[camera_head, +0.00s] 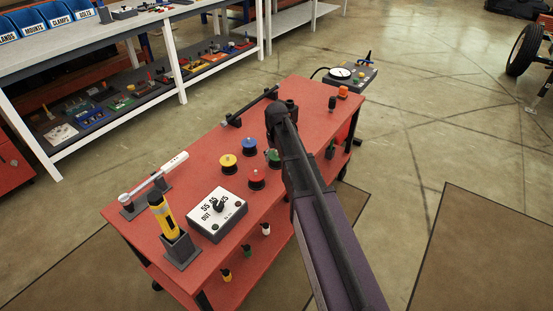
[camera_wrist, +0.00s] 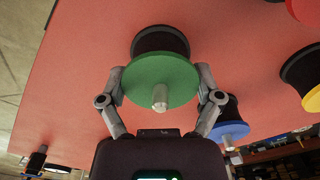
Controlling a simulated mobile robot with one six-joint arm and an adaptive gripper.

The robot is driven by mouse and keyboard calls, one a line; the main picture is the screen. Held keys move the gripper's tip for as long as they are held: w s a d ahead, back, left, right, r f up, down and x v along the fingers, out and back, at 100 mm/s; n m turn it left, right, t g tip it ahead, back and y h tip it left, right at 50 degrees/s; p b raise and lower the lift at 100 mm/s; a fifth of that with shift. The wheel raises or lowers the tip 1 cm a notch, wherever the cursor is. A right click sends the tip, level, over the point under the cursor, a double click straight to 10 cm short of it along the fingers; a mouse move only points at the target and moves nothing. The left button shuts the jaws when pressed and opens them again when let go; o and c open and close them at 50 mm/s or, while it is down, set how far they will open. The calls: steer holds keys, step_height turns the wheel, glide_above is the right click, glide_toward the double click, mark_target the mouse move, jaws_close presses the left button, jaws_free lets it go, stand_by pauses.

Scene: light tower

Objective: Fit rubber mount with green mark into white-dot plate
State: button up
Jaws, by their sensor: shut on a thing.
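The rubber mount with the green mark (camera_wrist: 150,75) has a green disc, a black body and a pale metal stud. In the wrist view my gripper (camera_wrist: 161,84) has one finger on each side of its disc, shut on it. In the head view the green mount (camera_head: 273,158) shows beside my arm, which hides part of it and most of my gripper. It is over the red table top (camera_head: 195,185); I cannot tell whether it touches the table. I cannot make out a plate with a white dot in either view.
Yellow (camera_head: 228,160), blue (camera_head: 249,147) and red (camera_head: 257,178) mounts stand close to the green one. A white box with a knob (camera_head: 217,214), a yellow tool in a holder (camera_head: 160,212) and a white-handled wrench (camera_head: 153,178) occupy the near left. Black parts and an orange knob (camera_head: 343,90) are farther back.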

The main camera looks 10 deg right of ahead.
steer(key=shift+r, duration=0.15)
step_height(320, 180, up, 3)
steer(key=p, duration=0.3)
steer(key=s+r+p, duration=0.1)
steer(key=s+p, duration=0.1)
steer(key=s, duration=1.4)
steer(key=shift+r, duration=0.3)
steer(key=shift+r, duration=0.1)
step_height(320, 180, up, 20)
steer(key=p, duration=2)
steer(key=shift+r+p, duration=0.2)
steer(key=shift+p, duration=0.1)
steer(key=shift+d, duration=0.15)
